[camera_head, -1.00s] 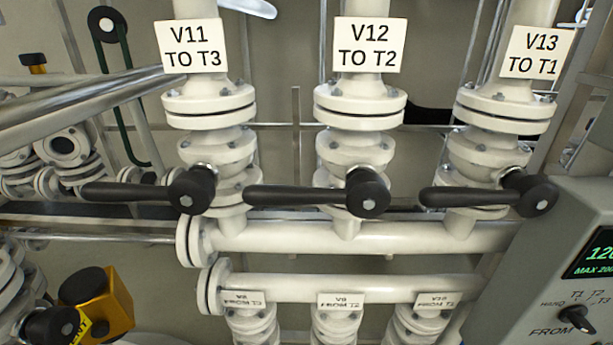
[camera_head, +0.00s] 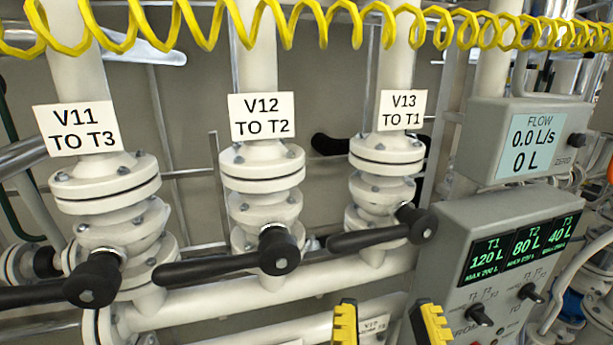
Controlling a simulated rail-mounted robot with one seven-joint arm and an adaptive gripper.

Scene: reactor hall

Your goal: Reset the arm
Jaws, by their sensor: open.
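My gripper (camera_head: 388,324) shows at the bottom, right of centre. The rest of my arm is out of view. The fingers are in front of the white pipework, below the black handle of valve V13 (camera_head: 380,235) in the picture. No contact with anything can be seen.
Valves V11 (camera_head: 93,280) and V12 (camera_head: 235,262) have black handles pointing left. A grey control panel (camera_head: 440,245) reads T1 120 L, T2 80 L, T3 40 L. A flow meter (camera_head: 525,140) reads 0.0 L/s. A yellow coiled hose (camera_head: 355,25) crosses the top.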

